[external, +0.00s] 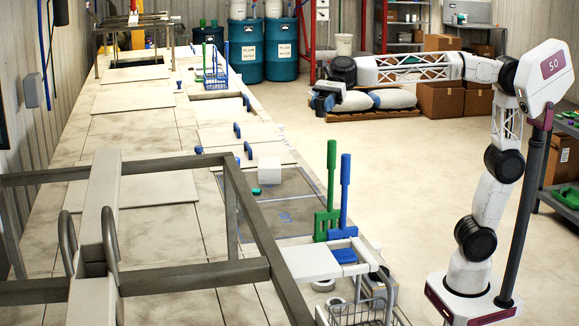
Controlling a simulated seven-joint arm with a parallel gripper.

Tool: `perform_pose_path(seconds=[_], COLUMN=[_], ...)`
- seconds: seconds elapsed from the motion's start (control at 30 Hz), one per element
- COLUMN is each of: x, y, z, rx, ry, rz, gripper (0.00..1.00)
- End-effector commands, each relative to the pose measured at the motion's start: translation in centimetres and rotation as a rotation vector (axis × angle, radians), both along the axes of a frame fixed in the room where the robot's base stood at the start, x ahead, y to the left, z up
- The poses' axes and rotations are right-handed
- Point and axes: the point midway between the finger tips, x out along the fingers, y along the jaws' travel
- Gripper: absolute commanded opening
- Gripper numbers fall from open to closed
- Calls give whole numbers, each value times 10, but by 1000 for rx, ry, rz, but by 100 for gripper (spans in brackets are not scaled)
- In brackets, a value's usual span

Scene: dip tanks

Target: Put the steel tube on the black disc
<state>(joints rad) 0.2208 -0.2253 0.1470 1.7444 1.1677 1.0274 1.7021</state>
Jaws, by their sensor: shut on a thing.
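My gripper (323,103) is at the far left end of my outstretched arm, high in the middle of the external view. It is small and partly dark here. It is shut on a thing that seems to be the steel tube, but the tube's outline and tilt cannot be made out. I cannot pick out the black disc in this view. From this one view I cannot tell how high the gripper is or what lies straight below it.
The long pale tank deck (150,128) runs along the left. A white block (269,170), a green paddle (331,190) and a blue paddle (345,195) are on its near right part. A grey metal frame (255,235) stands in front. Cardboard boxes (440,100) stand behind.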

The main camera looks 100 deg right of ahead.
Motion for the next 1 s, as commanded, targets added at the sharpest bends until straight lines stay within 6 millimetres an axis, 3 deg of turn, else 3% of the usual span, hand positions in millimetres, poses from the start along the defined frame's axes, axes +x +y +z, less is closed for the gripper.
perform_pose_path(seconds=[0.03,0.4,1.0], x=[-3,-26,-86], y=[15,102,229], z=[0,0,-1], rx=[-1,-1,-1], ry=[-1,-1,-1], rz=[21,149,357], gripper=[13,13,13])
